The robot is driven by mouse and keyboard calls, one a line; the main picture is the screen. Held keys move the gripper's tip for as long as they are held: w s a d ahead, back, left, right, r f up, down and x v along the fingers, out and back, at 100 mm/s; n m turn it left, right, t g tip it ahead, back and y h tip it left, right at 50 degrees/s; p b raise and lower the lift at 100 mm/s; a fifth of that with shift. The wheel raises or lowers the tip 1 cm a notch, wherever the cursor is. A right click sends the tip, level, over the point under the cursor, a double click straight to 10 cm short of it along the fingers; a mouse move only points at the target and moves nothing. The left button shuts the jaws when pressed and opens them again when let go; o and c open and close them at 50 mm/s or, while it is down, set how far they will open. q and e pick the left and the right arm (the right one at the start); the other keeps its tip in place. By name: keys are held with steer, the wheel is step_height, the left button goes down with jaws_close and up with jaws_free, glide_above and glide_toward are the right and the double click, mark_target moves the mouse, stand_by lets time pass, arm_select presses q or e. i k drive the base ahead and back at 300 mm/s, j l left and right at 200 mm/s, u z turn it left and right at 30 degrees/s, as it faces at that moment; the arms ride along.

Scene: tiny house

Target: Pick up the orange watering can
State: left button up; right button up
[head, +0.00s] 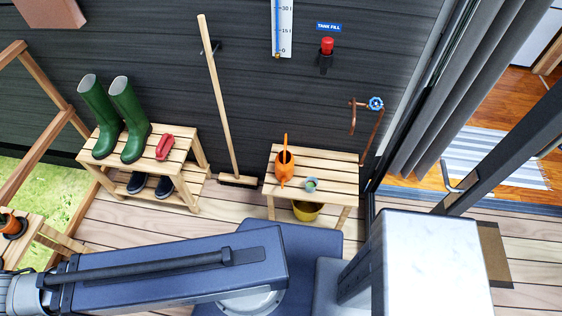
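The orange watering can (284,171) stands upright on the left half of a small slatted wooden bench (336,172) against the dark wall. Its handle points up and its spout seems to point toward me. A small grey-green cup or pot (311,184) stands to its right on the same bench. My arm links cross the bottom of the head view, well in front of the bench and apart from the can. Neither of my grippers shows.
Green boots (130,118) and a red object (164,147) are on a slatted rack at left. A broom (221,100) leans on the wall left of the bench. A yellow bucket (306,210) sits under the bench. A tap with a blue wheel (375,104) is above its right end.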

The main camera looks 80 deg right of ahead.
mark_target(285, 160)
steer(key=k+l+z, duration=0.1)
steer(key=k, duration=0.35)
steer(key=z, duration=2.4)
steer(key=j, duration=0.9)
steer(key=j+z, duration=0.25)
steer(key=j, duration=0.4)
steer(key=z, duration=1.3)
steer(key=i+j, duration=0.05)
